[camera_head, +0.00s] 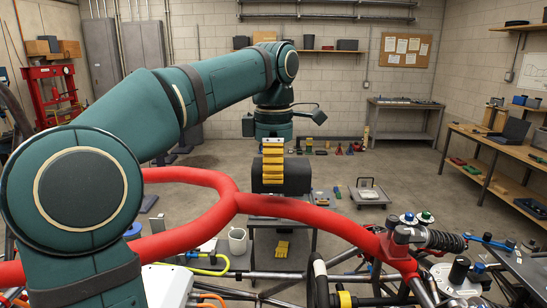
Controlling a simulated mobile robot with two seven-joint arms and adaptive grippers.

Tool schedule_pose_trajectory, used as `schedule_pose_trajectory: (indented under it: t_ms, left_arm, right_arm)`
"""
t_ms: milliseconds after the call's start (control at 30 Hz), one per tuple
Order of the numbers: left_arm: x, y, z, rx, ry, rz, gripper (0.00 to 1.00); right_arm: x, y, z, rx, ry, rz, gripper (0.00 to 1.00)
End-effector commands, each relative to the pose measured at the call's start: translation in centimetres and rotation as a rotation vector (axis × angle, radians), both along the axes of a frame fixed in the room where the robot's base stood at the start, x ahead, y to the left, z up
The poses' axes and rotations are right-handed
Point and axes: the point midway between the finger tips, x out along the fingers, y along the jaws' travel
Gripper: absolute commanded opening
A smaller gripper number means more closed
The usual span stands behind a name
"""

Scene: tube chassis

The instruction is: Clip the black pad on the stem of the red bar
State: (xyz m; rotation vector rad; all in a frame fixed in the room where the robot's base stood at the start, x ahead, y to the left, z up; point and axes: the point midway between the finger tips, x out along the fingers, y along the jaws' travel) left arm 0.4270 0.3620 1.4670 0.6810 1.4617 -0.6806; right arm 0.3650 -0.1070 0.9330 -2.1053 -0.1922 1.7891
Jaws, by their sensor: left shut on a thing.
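The red bar (310,217) is a thick tube that forks at the left into two branches. Its single stem runs from the fork to the right, down to a metal joint. The black pad (296,177) is a dark, rounded block just above the stem, near the fork. My left gripper (272,177) points down from above with yellow ribbed fingers and is shut on the black pad. The near finger covers part of the pad, and the far finger is hidden. I cannot tell whether the pad's underside touches the stem. My right gripper is not in view.
A tube chassis with a coil spring (441,241) and hoses fills the lower right. A small dark table (299,236) with a yellow item (282,249) stands below the stem. A wooden workbench (510,150) lines the right wall.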

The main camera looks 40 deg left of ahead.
Motion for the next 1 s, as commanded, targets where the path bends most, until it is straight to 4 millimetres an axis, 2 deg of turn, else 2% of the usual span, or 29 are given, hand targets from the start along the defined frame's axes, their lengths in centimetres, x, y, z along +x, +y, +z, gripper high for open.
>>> schedule_pose_trajectory:
  t_ms: [300,500,1000]
  left_arm:
    - [0.0,0.0,-2.6,0.000,0.001,0.001,0.46]
    - [0.0,0.0,-4.3,0.000,0.000,0.000,0.46]
    - [0.0,0.0,-5.1,0.001,-0.001,0.001,0.46]
  right_arm:
    - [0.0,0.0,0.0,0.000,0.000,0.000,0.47]
    - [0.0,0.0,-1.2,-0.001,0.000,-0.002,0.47]
    - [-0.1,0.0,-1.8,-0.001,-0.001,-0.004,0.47]
